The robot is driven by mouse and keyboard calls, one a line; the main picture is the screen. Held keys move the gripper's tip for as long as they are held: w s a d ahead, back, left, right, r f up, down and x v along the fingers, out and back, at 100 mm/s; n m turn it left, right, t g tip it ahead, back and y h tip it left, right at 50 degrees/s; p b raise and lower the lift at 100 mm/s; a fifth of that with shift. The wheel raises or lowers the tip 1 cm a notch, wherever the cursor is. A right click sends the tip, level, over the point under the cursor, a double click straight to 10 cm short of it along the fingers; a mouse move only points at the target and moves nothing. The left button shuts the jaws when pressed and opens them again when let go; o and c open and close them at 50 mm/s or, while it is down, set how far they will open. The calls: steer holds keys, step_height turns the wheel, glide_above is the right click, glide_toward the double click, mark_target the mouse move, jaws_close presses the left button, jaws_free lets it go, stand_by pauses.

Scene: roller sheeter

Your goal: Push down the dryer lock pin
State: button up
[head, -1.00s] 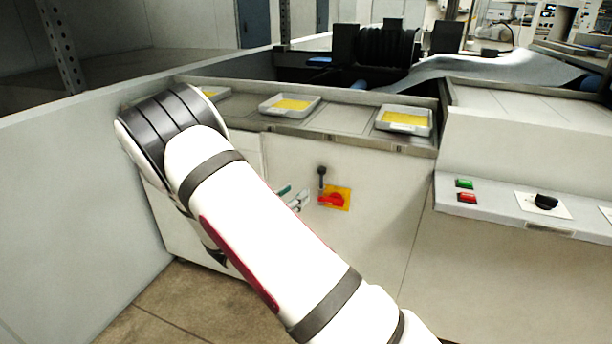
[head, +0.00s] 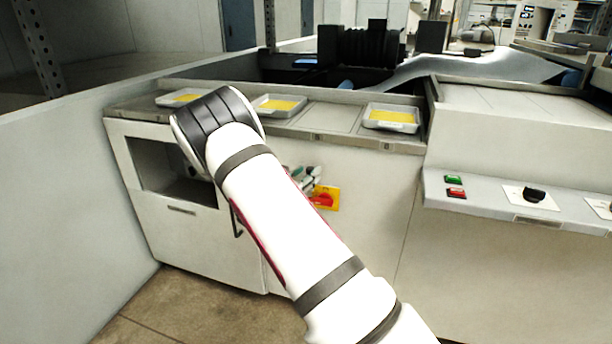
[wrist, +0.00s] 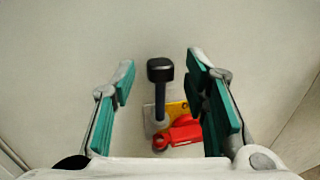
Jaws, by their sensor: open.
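In the wrist view, the dryer lock pin, with a black block-like knob (wrist: 160,69) on a dark shaft, shows between my fingers, with clear gaps on both sides. Beside its lower end is a red rotary handle (wrist: 183,132) on a yellow plate (wrist: 176,109). My gripper (wrist: 160,80) is open, its teal-padded fingers on either side of the pin and holding nothing. In the head view, my gripper (head: 309,178) is partly behind my arm, just left of the red handle (head: 321,200). The pin cannot be made out there.
The white cabinet front (head: 370,205) stands behind my gripper. An open compartment (head: 160,170) is at its left. Trays with yellow contents (head: 392,118) sit on the ledge above. A control shelf (head: 485,200) with green and red buttons juts out at the right.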

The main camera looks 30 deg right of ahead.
steer(key=shift+d, duration=0.15)
steer(key=shift+c, duration=0.5)
jaws_close()
steer(key=shift+f+b, duration=0.95)
steer(key=shift+f, duration=1.9)
steer(key=shift+o, duration=0.5)
jaws_free()
steer(key=v, duration=1.2)
